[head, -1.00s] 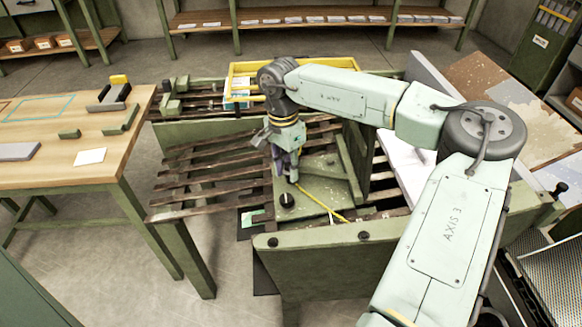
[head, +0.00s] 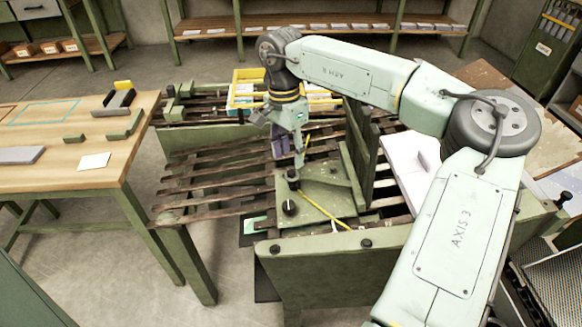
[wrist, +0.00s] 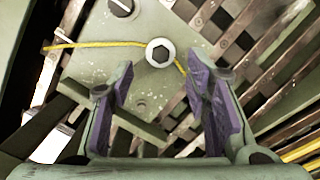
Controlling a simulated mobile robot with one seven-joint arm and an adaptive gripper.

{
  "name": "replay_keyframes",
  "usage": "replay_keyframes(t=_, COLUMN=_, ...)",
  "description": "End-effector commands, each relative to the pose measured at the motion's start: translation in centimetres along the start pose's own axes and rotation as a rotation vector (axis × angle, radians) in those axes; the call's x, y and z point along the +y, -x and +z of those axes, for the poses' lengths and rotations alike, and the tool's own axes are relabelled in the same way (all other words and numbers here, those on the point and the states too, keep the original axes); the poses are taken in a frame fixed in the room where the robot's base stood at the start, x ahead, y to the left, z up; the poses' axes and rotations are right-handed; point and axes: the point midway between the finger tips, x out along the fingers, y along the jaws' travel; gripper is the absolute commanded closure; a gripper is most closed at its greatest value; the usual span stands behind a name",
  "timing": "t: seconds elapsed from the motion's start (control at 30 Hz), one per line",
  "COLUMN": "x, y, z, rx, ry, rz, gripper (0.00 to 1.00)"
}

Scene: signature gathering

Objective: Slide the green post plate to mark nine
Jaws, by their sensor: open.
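The green post plate (head: 322,199) lies on the slatted frame, against an upright green panel. Two short dark posts stand on it, one nearer the front (head: 289,208) and one behind it (head: 292,179). In the wrist view the plate (wrist: 128,57) shows a pale hex-headed post (wrist: 160,52) in front of my fingers. My gripper (head: 288,155) is above the rear post, fingers down. In the wrist view my gripper (wrist: 160,80) is open, its purple-padded fingers apart with nothing between them. I cannot make out mark nine.
A yellow strip (head: 325,212) crosses the plate. Dark slats (head: 215,184) spread left of it. A green front board (head: 330,262) and the upright panel (head: 360,140) bound it.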

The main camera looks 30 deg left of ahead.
Motion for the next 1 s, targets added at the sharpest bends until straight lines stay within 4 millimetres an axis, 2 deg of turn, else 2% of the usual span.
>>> replay_keyframes(t=0.1, x=-0.1, y=2.4, z=0.0, rx=0.001, ry=-0.001, rz=-0.002, gripper=0.56)
replay_keyframes(t=0.3, x=-0.1, y=4.5, z=0.0, rx=0.0, ry=0.0, rz=-0.001, gripper=0.56)
replay_keyframes(t=1.0, x=0.0, y=4.8, z=0.0, rx=-0.001, ry=0.0, rz=0.0, gripper=0.56)
